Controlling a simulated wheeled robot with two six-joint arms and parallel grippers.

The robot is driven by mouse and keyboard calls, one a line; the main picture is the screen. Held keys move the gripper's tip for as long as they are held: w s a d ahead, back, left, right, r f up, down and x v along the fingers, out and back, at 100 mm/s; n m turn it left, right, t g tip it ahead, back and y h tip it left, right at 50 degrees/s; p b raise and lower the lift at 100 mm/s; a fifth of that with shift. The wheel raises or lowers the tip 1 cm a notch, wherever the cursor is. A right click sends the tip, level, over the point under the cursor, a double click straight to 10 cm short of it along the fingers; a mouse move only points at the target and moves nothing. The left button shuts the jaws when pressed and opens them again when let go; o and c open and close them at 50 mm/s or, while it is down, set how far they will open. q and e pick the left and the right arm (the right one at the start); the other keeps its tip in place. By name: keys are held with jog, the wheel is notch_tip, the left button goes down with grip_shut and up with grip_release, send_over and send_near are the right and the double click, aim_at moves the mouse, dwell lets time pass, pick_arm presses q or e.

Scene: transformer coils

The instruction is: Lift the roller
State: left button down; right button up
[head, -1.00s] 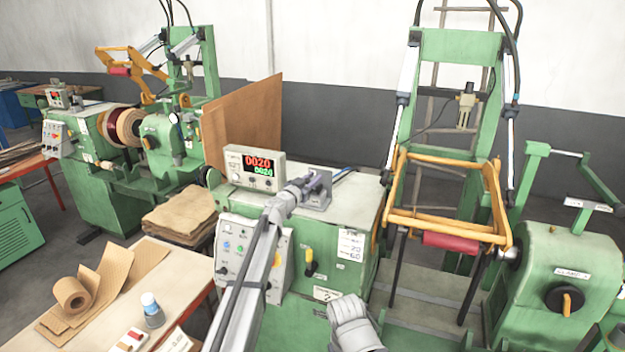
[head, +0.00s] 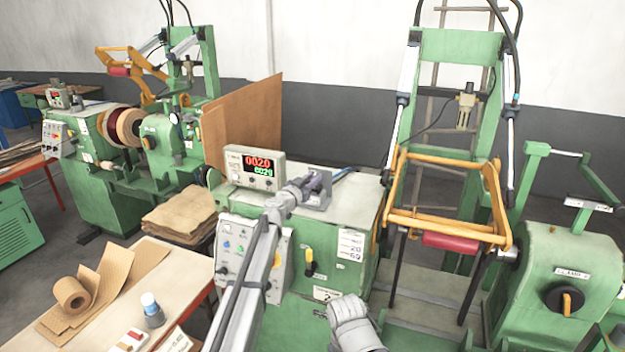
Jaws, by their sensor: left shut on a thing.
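The red roller (head: 451,242) hangs at the lower right of a yellow frame (head: 447,221) on the green winding machine. The frame is held between two tall green posts with cylinders. My left gripper (head: 318,187) is at the grey bracket (head: 318,199) on top of the machine's control cabinet, beside the counter display. It is shut on a small part there, which the gripper mostly hides. The gripper is well to the left of the roller and apart from it. My right gripper is not clearly visible.
The counter box (head: 256,168) stands just left of the left gripper. A control panel (head: 250,260) with buttons and a yellow lever (head: 309,262) are on the cabinet front. A brown board (head: 243,125) stands behind. A table (head: 185,283) with paper rolls is at lower left.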

dwell(0.3)
pick_arm(q)
jog(key=shift+r+p, duration=0.15)
jog(key=shift+p, duration=0.15)
jog(key=w+g+p, duration=0.1)
jog(key=p, duration=0.2)
jog(key=w+r+g+y+p, duration=0.1)
jog(key=g+p, duration=0.1)
jog(key=p, duration=0.2)
jog(key=w+d+g+y+p, duration=0.1)
jog(key=g+p, duration=0.1)
jog(key=p, duration=0.2)
jog(key=shift+w+r+n, duration=0.25)
jog(key=shift+w+n, duration=0.05)
jog(key=shift+w+d+f+g+y+p, duration=0.15)
jog(key=shift+w+f+g+y+p, duration=0.2)
jog(key=shift+g+p, duration=0.6)
jog(key=shift+r, duration=0.1)
jog(key=c, duration=0.7)
grip_release()
jog(key=shift+c, duration=0.2)
